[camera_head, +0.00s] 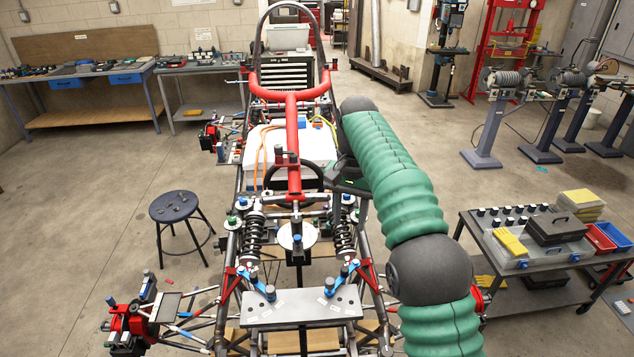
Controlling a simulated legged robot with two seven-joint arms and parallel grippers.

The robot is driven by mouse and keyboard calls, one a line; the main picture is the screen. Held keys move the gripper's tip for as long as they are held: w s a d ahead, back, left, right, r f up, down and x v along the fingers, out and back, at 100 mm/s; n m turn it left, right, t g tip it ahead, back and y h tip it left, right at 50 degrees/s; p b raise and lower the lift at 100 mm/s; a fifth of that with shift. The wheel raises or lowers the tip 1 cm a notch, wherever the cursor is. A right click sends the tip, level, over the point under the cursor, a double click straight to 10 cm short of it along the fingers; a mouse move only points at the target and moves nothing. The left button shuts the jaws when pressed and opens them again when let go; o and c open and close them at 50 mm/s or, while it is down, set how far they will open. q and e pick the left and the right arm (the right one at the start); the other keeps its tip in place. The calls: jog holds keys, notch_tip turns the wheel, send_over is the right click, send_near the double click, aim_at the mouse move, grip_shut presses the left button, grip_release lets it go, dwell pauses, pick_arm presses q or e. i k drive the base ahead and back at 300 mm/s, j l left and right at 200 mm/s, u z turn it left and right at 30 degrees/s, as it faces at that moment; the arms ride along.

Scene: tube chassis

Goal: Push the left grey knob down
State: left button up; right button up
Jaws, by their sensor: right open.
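A grey plate (303,307) with small white labels lies across the near end of the tube chassis (227,290). My right arm comes in from the lower right, sleeved in green, and reaches over the chassis. My right gripper (338,173) is a dark shape beside the steering wheel, beyond the plate and apart from both knobs. It is open and partly hidden by my arm. My left gripper is out of view.
A red T-shaped bar (293,130) and a dark steering wheel (312,176) stand mid-chassis. Coil springs (253,236) flank the near end. A stool (175,207) stands left and a tool cart (540,262) right. The space above the plate is clear.

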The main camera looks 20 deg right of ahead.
aim_at(330, 281)
jog(key=k, duration=1)
